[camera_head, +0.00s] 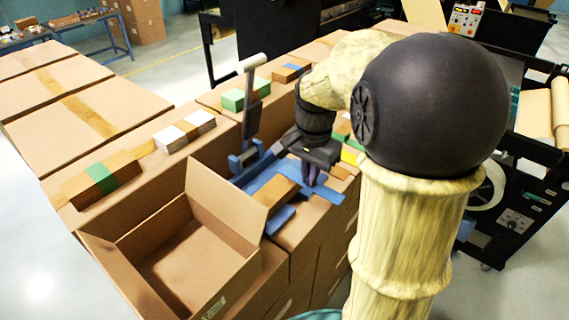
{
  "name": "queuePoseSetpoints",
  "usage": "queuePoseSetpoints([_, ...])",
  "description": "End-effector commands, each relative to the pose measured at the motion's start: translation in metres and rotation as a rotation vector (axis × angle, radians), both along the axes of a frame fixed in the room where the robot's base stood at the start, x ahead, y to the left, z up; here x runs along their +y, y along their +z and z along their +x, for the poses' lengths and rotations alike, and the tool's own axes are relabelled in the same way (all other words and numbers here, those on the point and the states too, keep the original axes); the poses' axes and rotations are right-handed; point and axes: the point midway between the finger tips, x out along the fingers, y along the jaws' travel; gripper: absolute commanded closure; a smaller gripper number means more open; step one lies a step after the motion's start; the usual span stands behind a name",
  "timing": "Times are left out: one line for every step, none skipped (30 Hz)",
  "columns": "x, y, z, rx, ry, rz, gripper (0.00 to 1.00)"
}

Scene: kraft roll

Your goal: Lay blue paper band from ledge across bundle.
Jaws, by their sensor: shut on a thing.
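My gripper (312,178) points down over the boxes right of centre, just right of the brown kraft bundle (275,191). It is shut on a blue paper band (327,193), whose end sticks out to the right below the fingers. The fingertips are small and dark here, so the exact grip is hard to see. More blue shows behind the bundle and in front of it (280,219); I cannot tell whether these are parts of the same band. The ledge cannot be clearly told apart, and my arm hides the area to the right.
An open empty carton (180,260) stands front left of the bundle. A blue-based stand with an upright grey lever (250,110) rises behind it. A dark machine stands at right.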

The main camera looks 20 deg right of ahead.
Motion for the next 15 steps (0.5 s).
queuePoseSetpoints([0.007, 0.004, 0.009, 0.004, 0.003, 0.000, 1.00])
queuePoseSetpoints([0.011, 0.004, 0.015, 0.004, 0.004, 0.000, 1.00])
queuePoseSetpoints([0.016, 0.004, 0.021, 0.004, 0.005, 0.001, 1.00])
queuePoseSetpoints([0.020, 0.004, 0.026, 0.004, 0.004, 0.000, 1.00])
queuePoseSetpoints([0.023, 0.004, 0.032, 0.003, 0.003, -0.001, 1.00])
queuePoseSetpoints([0.028, 0.004, 0.038, 0.002, 0.003, 0.000, 1.00])
queuePoseSetpoints([0.031, 0.003, 0.042, 0.002, 0.002, 0.000, 1.00])
queuePoseSetpoints([0.033, 0.003, 0.045, 0.002, 0.002, 0.000, 1.00])
queuePoseSetpoints([0.035, 0.003, 0.048, 0.002, 0.002, 0.000, 1.00])
queuePoseSetpoints([0.036, 0.002, 0.050, 0.002, 0.002, 0.000, 1.00])
queuePoseSetpoints([0.037, 0.001, 0.051, 0.002, 0.001, 0.000, 1.00])
queuePoseSetpoints([0.038, 0.001, 0.052, 0.001, 0.001, -0.001, 1.00])
queuePoseSetpoints([0.038, 0.000, 0.052, 0.001, 0.000, -0.001, 1.00])
queuePoseSetpoints([0.038, 0.000, 0.052, 0.001, 0.000, -0.001, 1.00])
queuePoseSetpoints([0.037, 0.000, 0.052, 0.001, 0.000, -0.001, 1.00])
